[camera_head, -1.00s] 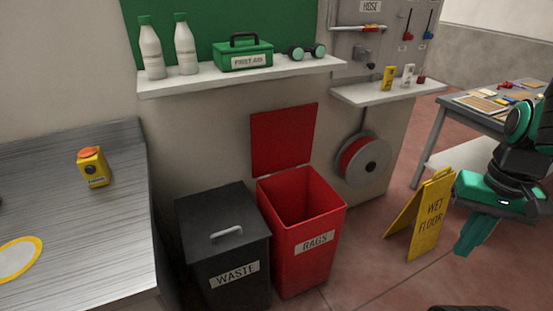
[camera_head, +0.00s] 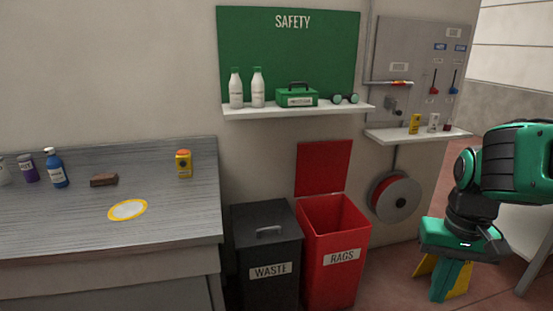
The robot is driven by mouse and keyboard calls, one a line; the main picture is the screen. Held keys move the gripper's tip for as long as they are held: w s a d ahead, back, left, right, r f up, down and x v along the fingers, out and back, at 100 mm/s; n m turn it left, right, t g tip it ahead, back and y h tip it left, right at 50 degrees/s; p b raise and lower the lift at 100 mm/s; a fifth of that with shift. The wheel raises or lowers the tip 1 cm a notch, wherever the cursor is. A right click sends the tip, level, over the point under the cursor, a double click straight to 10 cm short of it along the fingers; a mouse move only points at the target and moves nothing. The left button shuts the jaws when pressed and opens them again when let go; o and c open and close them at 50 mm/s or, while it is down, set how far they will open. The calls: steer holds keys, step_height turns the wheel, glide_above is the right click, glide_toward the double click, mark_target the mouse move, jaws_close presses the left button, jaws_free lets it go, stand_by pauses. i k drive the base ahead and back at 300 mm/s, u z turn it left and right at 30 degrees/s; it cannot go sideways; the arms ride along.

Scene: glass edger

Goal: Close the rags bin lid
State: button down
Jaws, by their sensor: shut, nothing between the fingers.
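The red rags bin (camera_head: 335,270) stands against the wall with a "RAGS" label on its front. Its red lid (camera_head: 323,168) is raised upright at the back edge, leaving the bin open. The inside looks empty, though its bottom is hidden. My gripper (camera_head: 438,295) is at the right, pointing down, shut and empty. It is to the right of the bin and apart from it and its lid.
A black waste bin (camera_head: 268,262) with its lid down stands directly left. A shelf (camera_head: 295,110) with bottles and a first aid box is above. A hose reel (camera_head: 396,197) is right of the lid. A yellow sign (camera_head: 459,280) is behind my gripper. A metal counter (camera_head: 190,215) is at left.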

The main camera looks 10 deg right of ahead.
mark_target(323, 167)
steer(key=u, duration=0.2)
steer(key=k, duration=0.45)
steer(key=u, duration=0.45)
steer(key=i, duration=1.1)
steer(key=z, duration=0.7)
steer(key=i, duration=0.9)
steer(key=z, duration=1)
steer(key=i, duration=0.3)
steer(key=z, duration=0.1)
